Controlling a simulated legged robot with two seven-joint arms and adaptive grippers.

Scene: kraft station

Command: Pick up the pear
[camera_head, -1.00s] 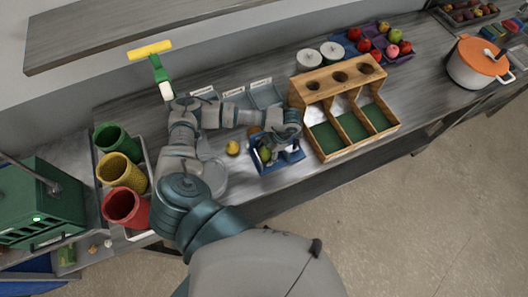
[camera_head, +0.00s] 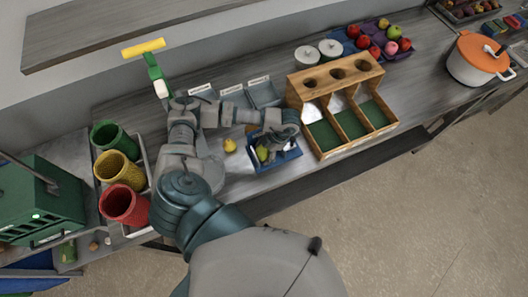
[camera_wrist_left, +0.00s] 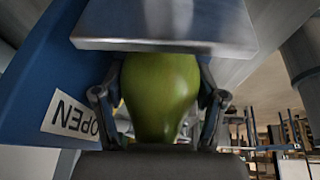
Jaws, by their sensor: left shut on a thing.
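The green pear (camera_wrist_left: 160,95) fills the middle of the left wrist view, between the two fingers of my left gripper (camera_wrist_left: 160,108). The fingers press on its sides, so the gripper is shut on it. In the head view the pear (camera_head: 262,153) shows as a small green shape at the blue bin (camera_head: 283,164), partly hidden by my left gripper (camera_head: 268,146). I cannot tell whether the pear still touches the bin. My right gripper is not in view.
A yellow fruit (camera_head: 230,145) lies left of the bin. A wooden divider box (camera_head: 340,75) stands close on the right. Green, yellow and red cups (camera_head: 124,205) stand at the left. Grey labelled trays (camera_head: 235,97) lie behind.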

